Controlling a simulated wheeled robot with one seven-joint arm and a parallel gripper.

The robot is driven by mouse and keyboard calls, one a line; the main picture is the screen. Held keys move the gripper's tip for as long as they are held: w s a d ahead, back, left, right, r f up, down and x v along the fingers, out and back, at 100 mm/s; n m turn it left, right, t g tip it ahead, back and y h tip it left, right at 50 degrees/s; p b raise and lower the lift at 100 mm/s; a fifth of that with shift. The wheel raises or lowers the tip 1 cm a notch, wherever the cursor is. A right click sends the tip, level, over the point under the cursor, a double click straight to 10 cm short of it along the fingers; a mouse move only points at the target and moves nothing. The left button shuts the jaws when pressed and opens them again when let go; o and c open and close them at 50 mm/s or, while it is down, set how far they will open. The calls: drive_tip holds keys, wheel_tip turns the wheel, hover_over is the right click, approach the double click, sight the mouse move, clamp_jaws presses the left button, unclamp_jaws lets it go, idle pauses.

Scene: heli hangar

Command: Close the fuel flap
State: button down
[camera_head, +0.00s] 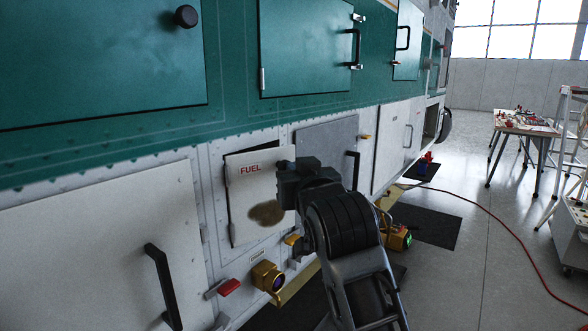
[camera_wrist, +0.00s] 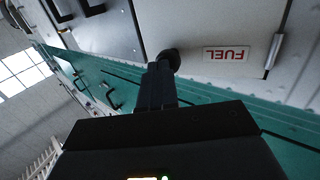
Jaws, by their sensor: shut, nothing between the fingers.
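The fuel flap (camera_head: 247,190) is a white panel with a red FUEL label and a brown stain, on the lower side of the helicopter. It stands slightly ajar, with a dark gap along its top and left edges. Its label also shows upside down in the wrist view (camera_wrist: 227,54), with a metal hinge beside it. A dark round knob (camera_wrist: 170,59) shows near the flap's free edge. My gripper (camera_wrist: 158,72) is shut and empty, its tips at or against the knob; contact is unclear. In the head view my gripper (camera_head: 288,176) covers the flap's right edge.
A grey panel with a black handle (camera_head: 353,168) is right of the flap. A gold fitting (camera_head: 268,278) and red tab (camera_head: 229,287) project below it. A red hose (camera_head: 520,250) crosses the floor. A workbench (camera_head: 525,126) and ladder stand at right.

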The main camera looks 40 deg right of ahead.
drive_tip(key=shift+p+x, duration=0.4)
drive_tip(key=shift+x, duration=1.7)
drive_tip(key=shift+r, duration=0.1)
